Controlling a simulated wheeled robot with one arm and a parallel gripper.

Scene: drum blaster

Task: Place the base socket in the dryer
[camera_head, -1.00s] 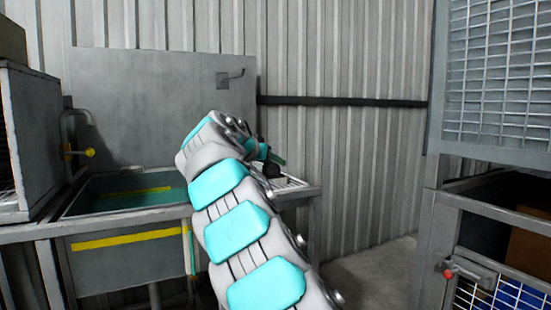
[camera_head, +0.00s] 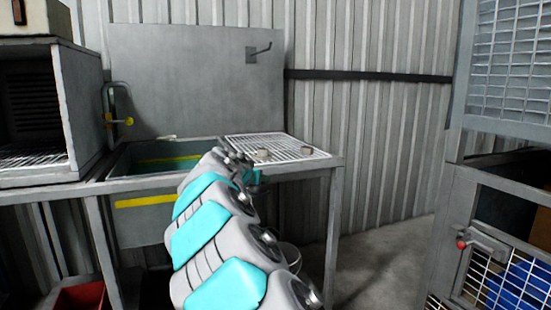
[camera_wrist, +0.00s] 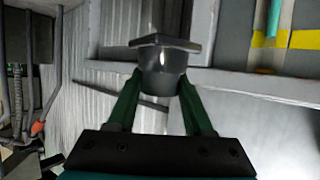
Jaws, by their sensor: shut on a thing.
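My gripper (camera_wrist: 161,82) is shut on the base socket (camera_wrist: 163,62), a dark grey round cup with a square flange, in the wrist view. The green fingers press on either side of the cup, and the flange faces away from the gripper's body. In the head view my arm hides the gripper and the socket. A grey box with an open front and a wire rack inside, seemingly the dryer (camera_head: 82,105), stands at the left on the counter. The gripper is well to the right of it, near the sink.
A sink (camera_head: 160,185) with a yellow stripe and a tap (camera_head: 122,121) lies between the box and a wire drain rack (camera_head: 285,141). A caged metal frame (camera_head: 455,205) stands at the right. Floor between is clear.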

